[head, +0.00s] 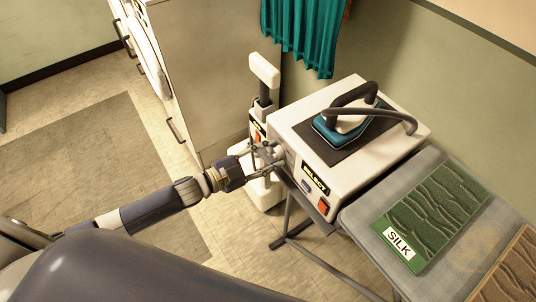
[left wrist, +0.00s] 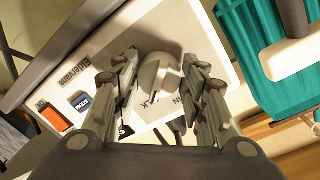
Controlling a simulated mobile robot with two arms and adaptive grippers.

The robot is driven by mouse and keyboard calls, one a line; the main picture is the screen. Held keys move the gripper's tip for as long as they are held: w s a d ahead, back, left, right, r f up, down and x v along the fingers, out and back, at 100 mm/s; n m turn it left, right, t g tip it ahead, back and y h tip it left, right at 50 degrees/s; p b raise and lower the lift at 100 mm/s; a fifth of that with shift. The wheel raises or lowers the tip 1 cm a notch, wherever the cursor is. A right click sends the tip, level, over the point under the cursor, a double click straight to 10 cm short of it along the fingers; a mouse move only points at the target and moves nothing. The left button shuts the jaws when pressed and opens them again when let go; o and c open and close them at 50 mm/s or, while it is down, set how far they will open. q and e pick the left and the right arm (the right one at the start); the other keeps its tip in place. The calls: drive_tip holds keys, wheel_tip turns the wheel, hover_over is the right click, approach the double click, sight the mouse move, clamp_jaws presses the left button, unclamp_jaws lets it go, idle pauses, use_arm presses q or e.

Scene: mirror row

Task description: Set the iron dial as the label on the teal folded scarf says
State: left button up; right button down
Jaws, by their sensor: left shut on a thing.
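The iron station (head: 295,127) is a pale box with a blue iron (head: 340,122) on its top. Its dial (left wrist: 157,72) is a pale round knob on the panel, seen between the fingers in the left wrist view. My left gripper (head: 265,155) reaches the station's left end and is shut on the dial (left wrist: 165,85). The fingers hide part of the dial and its markings; I cannot read its setting. A folded green cloth (head: 440,205) lies on the grey board, with a white label (head: 400,245) reading SILK. My right gripper is out of view.
An orange switch (left wrist: 55,117) and a blue button (left wrist: 80,101) sit on the panel beside the dial. A white upright appliance (head: 264,72) stands close behind my left gripper. Teal cloth (head: 305,35) hangs at the back. A brown folded cloth (head: 515,275) lies at right.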

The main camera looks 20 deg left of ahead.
use_arm(q)
drive_tip(key=o, duration=1.1)
drive_tip(key=v, duration=1.2)
